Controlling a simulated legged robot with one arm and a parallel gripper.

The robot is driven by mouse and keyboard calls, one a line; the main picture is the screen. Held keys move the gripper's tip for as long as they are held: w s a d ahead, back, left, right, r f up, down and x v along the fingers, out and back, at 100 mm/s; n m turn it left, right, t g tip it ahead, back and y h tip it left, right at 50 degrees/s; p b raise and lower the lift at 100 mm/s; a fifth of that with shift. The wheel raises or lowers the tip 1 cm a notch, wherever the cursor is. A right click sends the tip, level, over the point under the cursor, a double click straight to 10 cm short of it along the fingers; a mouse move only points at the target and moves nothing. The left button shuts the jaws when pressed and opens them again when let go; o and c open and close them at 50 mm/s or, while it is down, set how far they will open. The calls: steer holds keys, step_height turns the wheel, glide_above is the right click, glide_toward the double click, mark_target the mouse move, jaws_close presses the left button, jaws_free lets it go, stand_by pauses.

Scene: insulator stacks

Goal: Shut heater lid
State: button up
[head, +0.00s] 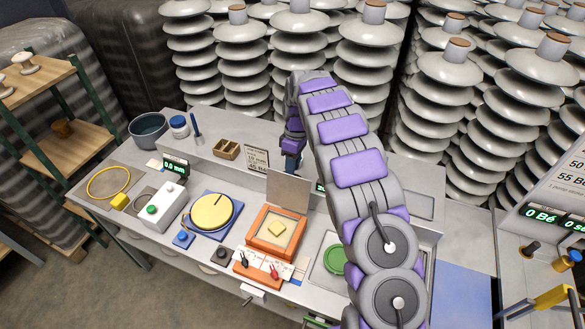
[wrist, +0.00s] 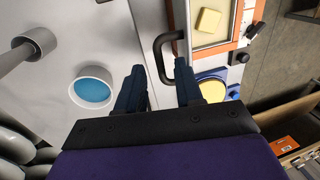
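The heater is an orange-framed box (head: 277,236) with a pale yellow block (head: 276,229) inside; its corner shows at the top right of the wrist view (wrist: 234,35). The grey lid (head: 287,192) stands raised at the heater's back edge, so the heater is open. In the wrist view, a black curved handle (wrist: 160,58) lies between my gripper's two dark fingers (wrist: 160,88). The fingers are apart, and I cannot tell whether they touch the handle. In the head view, my gripper (head: 291,155) is behind the raised lid, partly hidden by it.
A yellow disc on a blue base (head: 212,212) is left of the heater. A panel with red and black leads (head: 262,266) stands in front. A green round piece (head: 334,259) is to the right, beside my arm. A wooden box (head: 226,149) and insulator stacks (head: 298,60) are behind.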

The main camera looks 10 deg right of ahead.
steer(key=shift+s+f, duration=0.15)
steer(key=shift+f, duration=0.3)
jaws_close()
stand_by(1.2)
